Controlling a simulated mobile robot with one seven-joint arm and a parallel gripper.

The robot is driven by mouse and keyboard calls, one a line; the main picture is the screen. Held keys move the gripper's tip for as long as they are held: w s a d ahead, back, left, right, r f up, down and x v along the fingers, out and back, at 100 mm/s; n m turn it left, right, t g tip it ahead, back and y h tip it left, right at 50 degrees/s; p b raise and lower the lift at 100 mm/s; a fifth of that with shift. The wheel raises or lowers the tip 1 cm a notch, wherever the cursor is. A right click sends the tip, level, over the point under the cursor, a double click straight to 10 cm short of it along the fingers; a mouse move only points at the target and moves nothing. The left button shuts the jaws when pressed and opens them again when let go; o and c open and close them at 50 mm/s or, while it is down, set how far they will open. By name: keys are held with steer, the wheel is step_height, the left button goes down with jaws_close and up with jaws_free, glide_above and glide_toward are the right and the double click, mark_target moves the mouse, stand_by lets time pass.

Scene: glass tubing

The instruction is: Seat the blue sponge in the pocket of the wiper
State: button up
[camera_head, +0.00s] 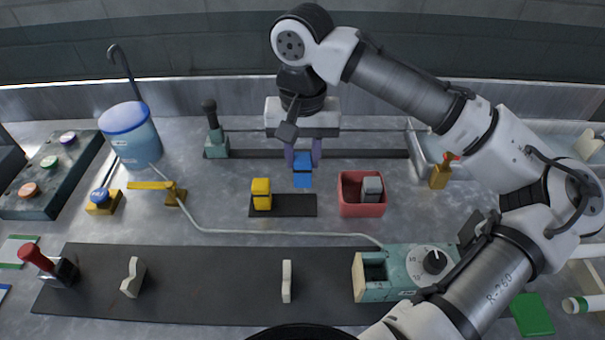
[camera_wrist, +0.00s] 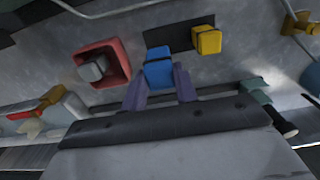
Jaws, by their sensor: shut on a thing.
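The blue sponge (camera_head: 303,178) is a small upright block between the purple fingers of my gripper (camera_head: 303,160). The wrist view also shows the sponge (camera_wrist: 158,73) between the fingertips. My gripper is shut on it, in front of the long dark rail at the back. Whether the sponge touches the table is unclear. A teal block with a black upright handle, which looks like the wiper (camera_head: 216,145), stands at the left end of that rail, left of my gripper. It shows partly in the wrist view (camera_wrist: 256,95). I cannot make out its pocket.
A yellow block (camera_head: 261,194) stands on a black mat (camera_head: 295,206) in front of the gripper. A red bin (camera_head: 361,209) holding a grey block is to its right. A blue-lidded container (camera_head: 133,138) stands left. A teal dial box (camera_head: 405,272) is at front right.

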mark_target(302, 158)
step_height(302, 158, up, 13)
steer(key=shift+a, duration=0.1)
